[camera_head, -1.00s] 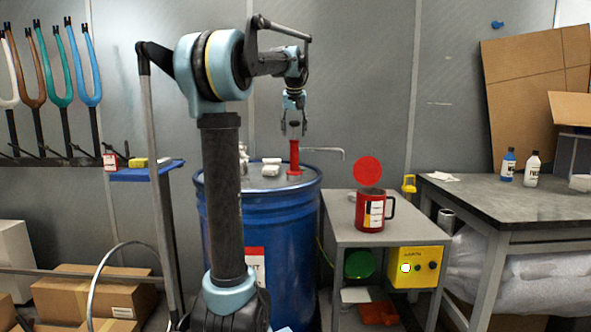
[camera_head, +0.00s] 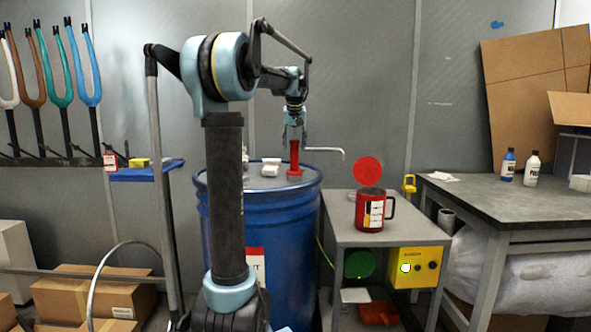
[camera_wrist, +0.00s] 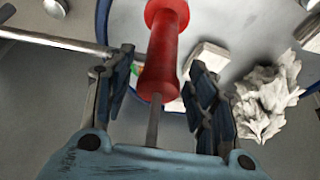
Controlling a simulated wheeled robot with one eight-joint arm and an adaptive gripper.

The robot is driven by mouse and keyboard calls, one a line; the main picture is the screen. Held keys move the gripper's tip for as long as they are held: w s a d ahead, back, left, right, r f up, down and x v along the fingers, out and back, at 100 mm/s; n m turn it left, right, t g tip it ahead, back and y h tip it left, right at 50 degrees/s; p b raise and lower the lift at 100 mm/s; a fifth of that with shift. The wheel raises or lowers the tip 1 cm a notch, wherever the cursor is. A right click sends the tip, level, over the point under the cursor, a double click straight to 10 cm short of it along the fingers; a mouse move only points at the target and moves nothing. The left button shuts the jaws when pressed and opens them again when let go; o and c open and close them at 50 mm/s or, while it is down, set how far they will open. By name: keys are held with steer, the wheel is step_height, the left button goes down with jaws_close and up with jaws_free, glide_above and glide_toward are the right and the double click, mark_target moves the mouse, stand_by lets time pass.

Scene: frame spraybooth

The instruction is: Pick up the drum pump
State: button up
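The drum pump (camera_head: 294,158) is a red upright body with a grey bent spout reaching right, on top of the blue drum (camera_head: 265,225). In the wrist view the red pump body (camera_wrist: 165,45) lies between my two fingers, with a grey rod running toward the palm and the spout pipe (camera_wrist: 60,42) passing left. My gripper (camera_head: 295,138) is over the top of the pump, pointing down. In the wrist view my gripper (camera_wrist: 160,62) is open, with gaps visible between the fingers and the pump. The pump's lower end is hidden.
White blocks (camera_head: 270,165) and crumpled white material (camera_wrist: 268,98) sit on the drum lid close to the pump. A red mug (camera_head: 369,212) stands on the grey side table (camera_head: 345,232) right of the drum. A blue shelf (camera_head: 150,175) is at left.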

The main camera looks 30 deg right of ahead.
steer(key=shift+a, duration=0.1)
jaws_close()
